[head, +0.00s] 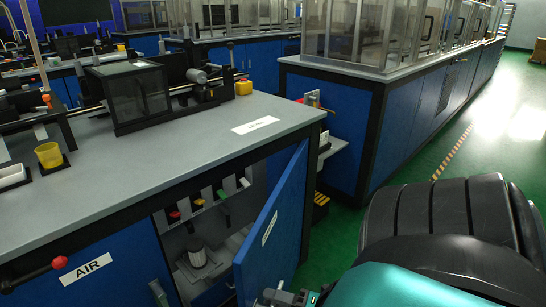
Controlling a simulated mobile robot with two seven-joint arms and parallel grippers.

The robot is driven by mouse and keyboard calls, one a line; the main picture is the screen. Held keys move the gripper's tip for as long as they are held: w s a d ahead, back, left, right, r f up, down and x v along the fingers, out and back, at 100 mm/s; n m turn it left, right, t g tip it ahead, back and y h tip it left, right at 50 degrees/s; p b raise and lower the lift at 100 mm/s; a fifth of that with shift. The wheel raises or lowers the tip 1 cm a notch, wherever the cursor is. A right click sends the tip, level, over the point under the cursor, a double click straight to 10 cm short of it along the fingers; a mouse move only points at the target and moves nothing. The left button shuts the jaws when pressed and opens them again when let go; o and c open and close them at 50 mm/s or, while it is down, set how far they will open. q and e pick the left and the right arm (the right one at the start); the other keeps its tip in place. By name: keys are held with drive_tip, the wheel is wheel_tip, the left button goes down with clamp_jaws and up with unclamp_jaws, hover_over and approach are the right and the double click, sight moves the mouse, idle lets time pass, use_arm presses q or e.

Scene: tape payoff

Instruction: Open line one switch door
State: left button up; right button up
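The blue switch door (279,222) stands ajar, swung out from the front of the grey-topped bench. It has a white label (269,229) too small to read. My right gripper (277,297) shows only in part at the bottom edge, close to the door's lower part. Whether it touches the door and how its fingers stand cannot be told. My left gripper is out of view.
The bench top (215,135) carries a clear-walled machine (135,93) and a yellow cup (48,155). A red-knobbed lever (59,262) sticks out near the AIR label (86,267). A second blue bench (345,120) stands behind. Green floor (400,183) is free at right.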

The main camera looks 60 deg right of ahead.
drive_tip(key=shift+o, duration=0.7)
drive_tip(key=shift+a, duration=0.1)
drive_tip(key=v, duration=1.3)
drive_tip(key=shift+c, duration=0.4)
